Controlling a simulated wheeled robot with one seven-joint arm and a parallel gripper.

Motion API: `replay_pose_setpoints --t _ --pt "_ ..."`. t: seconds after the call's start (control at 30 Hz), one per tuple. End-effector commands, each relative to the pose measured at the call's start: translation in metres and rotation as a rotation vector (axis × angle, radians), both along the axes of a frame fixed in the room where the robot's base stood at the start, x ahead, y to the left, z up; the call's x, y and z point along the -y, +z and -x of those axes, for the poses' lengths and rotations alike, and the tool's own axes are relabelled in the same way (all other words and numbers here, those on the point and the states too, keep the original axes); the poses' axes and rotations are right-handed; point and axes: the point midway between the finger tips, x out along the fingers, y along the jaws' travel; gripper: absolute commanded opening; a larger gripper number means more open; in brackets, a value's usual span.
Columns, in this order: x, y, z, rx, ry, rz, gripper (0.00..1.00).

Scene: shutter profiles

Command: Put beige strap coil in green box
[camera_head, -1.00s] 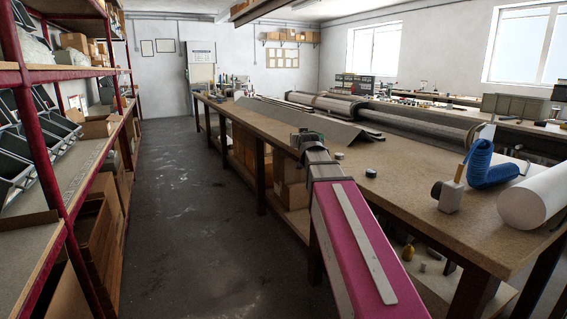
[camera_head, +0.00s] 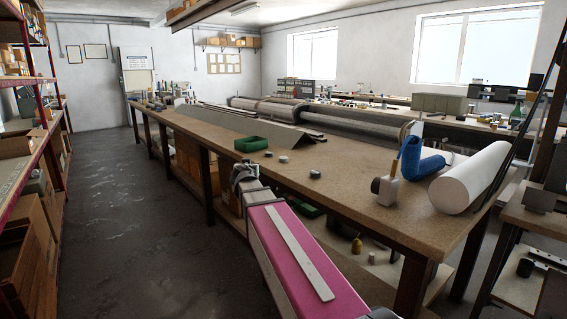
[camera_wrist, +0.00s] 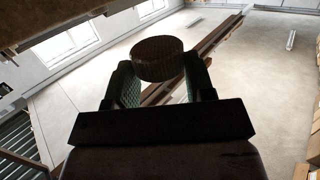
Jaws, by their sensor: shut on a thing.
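My gripper (camera_head: 243,172) is at the end of my pink arm, beside the left edge of the long workbench. In the wrist view my gripper (camera_wrist: 160,76) is shut on a round coil (camera_wrist: 158,57), which looks dark brown there and sits between the two fingers. I take it as the beige strap coil; its colour is dulled by shade. The green box (camera_head: 251,144) is a shallow open tray on the bench top, just beyond my gripper in the head view. The coil is outside the box.
Small grey discs (camera_head: 315,174) lie on the bench (camera_head: 345,195). Long metal profiles (camera_head: 235,130) lie behind the box. The aisle floor (camera_head: 110,230) at left is clear.

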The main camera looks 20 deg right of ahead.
Motion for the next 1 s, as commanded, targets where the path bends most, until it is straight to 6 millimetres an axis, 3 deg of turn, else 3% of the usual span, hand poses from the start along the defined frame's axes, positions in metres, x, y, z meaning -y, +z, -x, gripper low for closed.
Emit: replay_pose_setpoints --t 0.2,0.4,0.7,0.87,1.0 --pt "0.017 -0.022 0.009 0.0 -0.219 0.002 0.26" --pt "0.036 -0.03 0.021 0.002 -0.45 0.002 0.26" --pt "0.053 -0.022 0.045 0.002 -0.765 0.003 0.26" --pt "0.055 -0.018 0.053 0.001 -0.839 0.004 0.26" --pt "0.069 -0.017 0.049 0.0 -0.856 0.004 0.26"
